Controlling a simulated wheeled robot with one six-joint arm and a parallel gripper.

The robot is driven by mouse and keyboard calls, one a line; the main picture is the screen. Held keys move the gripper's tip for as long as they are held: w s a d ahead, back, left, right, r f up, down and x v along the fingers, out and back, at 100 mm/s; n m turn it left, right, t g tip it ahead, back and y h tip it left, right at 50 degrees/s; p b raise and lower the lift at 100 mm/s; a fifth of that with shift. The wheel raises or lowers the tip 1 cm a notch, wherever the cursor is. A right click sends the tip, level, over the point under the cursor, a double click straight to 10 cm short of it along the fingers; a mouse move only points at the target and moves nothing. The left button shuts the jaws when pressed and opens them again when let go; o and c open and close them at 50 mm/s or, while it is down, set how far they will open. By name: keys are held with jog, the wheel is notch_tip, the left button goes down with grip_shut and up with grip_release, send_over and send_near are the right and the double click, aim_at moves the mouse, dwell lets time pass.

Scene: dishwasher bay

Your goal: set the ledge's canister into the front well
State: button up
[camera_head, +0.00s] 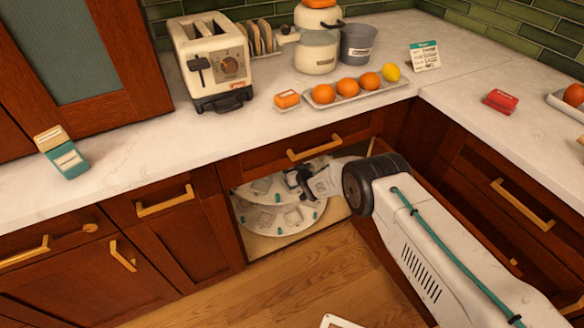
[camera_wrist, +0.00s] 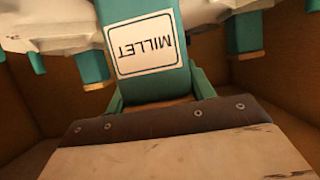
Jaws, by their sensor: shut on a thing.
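A teal canister (camera_wrist: 148,15) with a white label reading MILLET, upside down in the picture, stands between my jaws in the wrist view. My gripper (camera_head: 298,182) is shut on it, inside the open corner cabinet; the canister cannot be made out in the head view. The cabinet holds a white round carousel (camera_head: 285,220) with two tiers, pale square wells and small teal marks on its rims. The wrist view shows white carousel edge (camera_wrist: 50,30) on both sides of the canister. My arm hides the carousel's right part. I cannot tell which well is the front one.
A toaster (camera_head: 213,62), a tray of fruit (camera_head: 357,93) and a grey bucket (camera_head: 357,44) stand on the counter above. The cabinet opening is narrow, with a drawer front (camera_head: 290,150) above it.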

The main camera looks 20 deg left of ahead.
jog(key=shift+f, duration=0.3)
jog(key=o, duration=1.8)
jog(key=shift+c, duration=0.2)
jog(key=shift+r, duration=3)
